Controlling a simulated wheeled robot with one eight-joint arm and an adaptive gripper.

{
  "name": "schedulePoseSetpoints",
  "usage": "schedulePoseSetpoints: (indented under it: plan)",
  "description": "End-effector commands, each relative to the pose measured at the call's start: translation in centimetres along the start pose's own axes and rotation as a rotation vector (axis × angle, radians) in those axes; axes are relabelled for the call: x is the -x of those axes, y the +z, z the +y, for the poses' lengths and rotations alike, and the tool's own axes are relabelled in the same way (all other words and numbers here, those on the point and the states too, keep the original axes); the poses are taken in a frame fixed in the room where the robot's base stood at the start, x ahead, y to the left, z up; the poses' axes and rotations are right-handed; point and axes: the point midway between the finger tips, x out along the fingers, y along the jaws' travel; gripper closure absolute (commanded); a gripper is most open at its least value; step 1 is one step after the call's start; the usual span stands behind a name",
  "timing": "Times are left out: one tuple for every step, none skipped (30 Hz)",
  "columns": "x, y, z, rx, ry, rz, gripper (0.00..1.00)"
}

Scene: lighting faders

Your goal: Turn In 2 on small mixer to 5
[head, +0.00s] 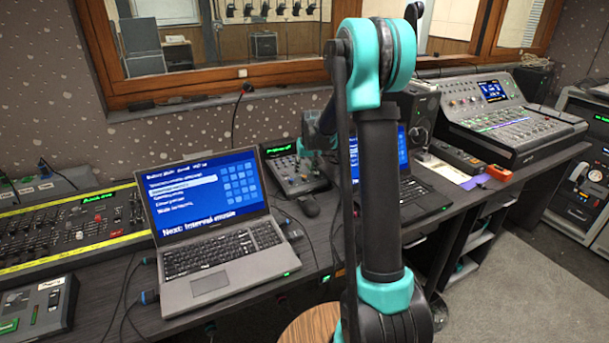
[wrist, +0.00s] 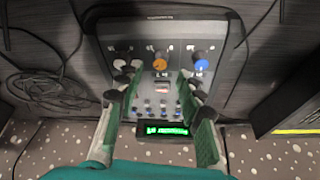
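The small mixer (head: 293,172) sits on the desk behind the laptop, partly covered by my arm in the head view. In the wrist view the small mixer (wrist: 210,28) appears upside down, with a white knob (wrist: 122,66), an orange knob (wrist: 160,59) and a blue knob (wrist: 200,62) in a row. The labels are too small to read, so I cannot tell which knob is In 2. A green lit display (wrist: 165,129) is on its panel. My gripper (wrist: 157,80) is open over the panel, its fingers apart on either side of the middle column. Contact with a knob cannot be told.
A second laptop (head: 428,192) and a large console (head: 512,118) are to the right. A fader desk (head: 72,228) is at left. Loose cables (wrist: 50,90) lie beside the mixer.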

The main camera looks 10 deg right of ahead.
Motion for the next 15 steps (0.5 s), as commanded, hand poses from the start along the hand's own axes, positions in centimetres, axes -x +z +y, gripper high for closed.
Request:
schedulePoseSetpoints:
  plan:
    - [-0.9,0.0,0.0,0.0,0.0,0.0,0.63]
    - [-1.3,0.0,0.0,0.0,0.0,0.0,0.63]
    - [-1.8,0.0,0.0,0.0,0.0,0.0,0.63]
    - [-2.1,0.0,0.0,0.0,0.0,0.0,0.63]
    - [-2.4,0.0,0.0,0.0,0.0,0.0,0.63]
    - [-2.8,0.0,0.0,0.0,0.0,0.0,0.63]
    - [-3.0,0.0,0.0,0.0,0.0,0.0,0.63]
    - [-3.2,0.0,0.0,0.0,0.0,0.0,0.63]
    - [-3.4,0.0,0.0,0.0,0.0,0.0,0.63]
    - [-3.5,0.0,0.0,0.0,0.0,0.0,0.63]
    - [-3.6,0.0,0.0,0.0,0.0,0.0,0.63]
    - [-3.7,0.0,0.0,0.0,0.0,0.0,0.63]
    - [-3.7,0.0,0.0,0.0,0.0,0.0,0.63]
    - [-3.7,0.0,0.0,0.0,0.0,0.0,0.63]
    - [-3.8,0.0,0.0,0.0,0.0,0.0,0.63]
